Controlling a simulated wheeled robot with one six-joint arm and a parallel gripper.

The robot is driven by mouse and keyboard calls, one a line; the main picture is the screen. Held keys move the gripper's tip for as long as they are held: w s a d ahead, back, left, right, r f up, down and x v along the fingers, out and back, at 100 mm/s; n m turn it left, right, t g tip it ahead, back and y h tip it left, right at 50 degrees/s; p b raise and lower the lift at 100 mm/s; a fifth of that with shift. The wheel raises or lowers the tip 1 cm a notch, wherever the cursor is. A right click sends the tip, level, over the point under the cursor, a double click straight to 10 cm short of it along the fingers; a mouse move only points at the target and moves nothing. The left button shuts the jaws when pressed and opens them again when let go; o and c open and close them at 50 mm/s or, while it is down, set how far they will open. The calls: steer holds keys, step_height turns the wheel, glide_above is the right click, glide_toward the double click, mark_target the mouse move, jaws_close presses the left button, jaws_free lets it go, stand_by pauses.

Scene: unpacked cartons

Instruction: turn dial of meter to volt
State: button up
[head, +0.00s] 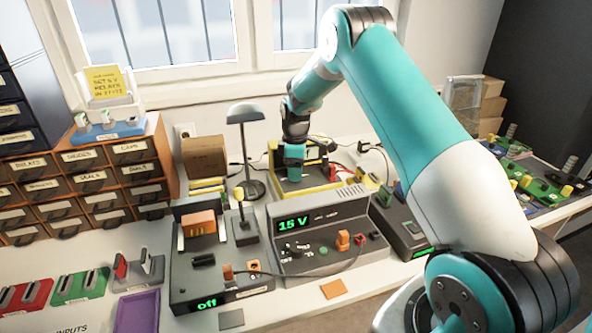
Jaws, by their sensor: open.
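A yellow-edged device (318,184), which looks like the meter, stands at the back of the bench. Its dial is hidden or too small to make out, so its setting cannot be read. My gripper (294,176) points down from above at the left part of this device. The fingertips are small here, and I cannot tell whether they touch anything. No held object shows in it.
A grey unit reading "15 V" (318,221) stands in front of the meter. Labelled drawers (85,180) fill the left; green boards (535,180) lie right. Cables run between devices.

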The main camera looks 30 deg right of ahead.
steer(key=shift+f, duration=0.7)
steer(key=c, duration=0.9)
steer(key=shift+m, duration=0.3)
steer(key=m, duration=0.5)
steer(key=shift+m, duration=0.3)
steer(key=m, duration=0.5)
steer(key=shift+m, duration=0.4)
